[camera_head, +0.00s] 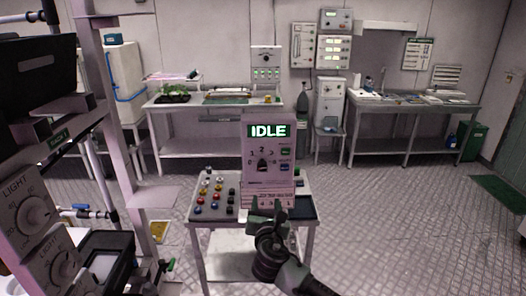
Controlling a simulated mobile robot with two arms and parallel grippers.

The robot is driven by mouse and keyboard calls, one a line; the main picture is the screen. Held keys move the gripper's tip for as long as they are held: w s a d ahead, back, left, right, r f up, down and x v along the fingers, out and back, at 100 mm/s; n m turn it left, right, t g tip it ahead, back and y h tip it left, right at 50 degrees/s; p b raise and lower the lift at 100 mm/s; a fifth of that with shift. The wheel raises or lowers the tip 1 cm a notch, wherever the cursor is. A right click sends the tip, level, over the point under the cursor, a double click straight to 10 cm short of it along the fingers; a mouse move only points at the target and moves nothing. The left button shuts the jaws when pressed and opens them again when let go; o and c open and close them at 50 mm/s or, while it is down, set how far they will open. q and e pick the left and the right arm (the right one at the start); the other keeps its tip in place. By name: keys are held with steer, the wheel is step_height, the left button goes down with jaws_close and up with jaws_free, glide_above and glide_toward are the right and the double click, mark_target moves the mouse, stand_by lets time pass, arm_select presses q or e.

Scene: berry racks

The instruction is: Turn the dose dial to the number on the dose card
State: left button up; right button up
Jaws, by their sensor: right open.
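The dose dial (262,166) is a dark knob on the front of a pale upright control box (255,185) on a small table. Numbers, with 1, 2 and 3 readable, run in an arc over the dial. I cannot tell exactly where its pointer stands. A lit green display (267,131) above it reads IDLE. My right gripper (266,207) is open and empty, in front of and below the dial, apart from it. It partly covers the box's lower front. I cannot make out which card is the dose card. My left gripper is not in view.
The small table (208,222) also bears a panel of coloured knobs (212,196) on the left and a dark tray (302,208) on the right. A rack post (105,120) and light-control boxes (35,212) crowd the left. Floor (400,220) at right is clear.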

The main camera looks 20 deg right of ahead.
steer(key=n+t, duration=0.1)
steer(key=n, duration=0.1)
glide_toward(262, 168)
steer(key=w, duration=0.3)
steer(key=x, duration=0.2)
steer(key=p+x, duration=0.1)
steer(key=x, duration=0.1)
steer(key=p+x, duration=0.1)
steer(key=x, duration=0.1)
steer(key=shift+w+d, duration=0.2)
steer(key=shift+d, duration=0.25)
steer(key=shift+w+d+f, duration=0.15)
steer(key=shift+w, duration=0.3)
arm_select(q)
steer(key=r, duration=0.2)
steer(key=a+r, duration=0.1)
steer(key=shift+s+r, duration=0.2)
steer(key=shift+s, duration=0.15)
arm_select(e)
jaws_close()
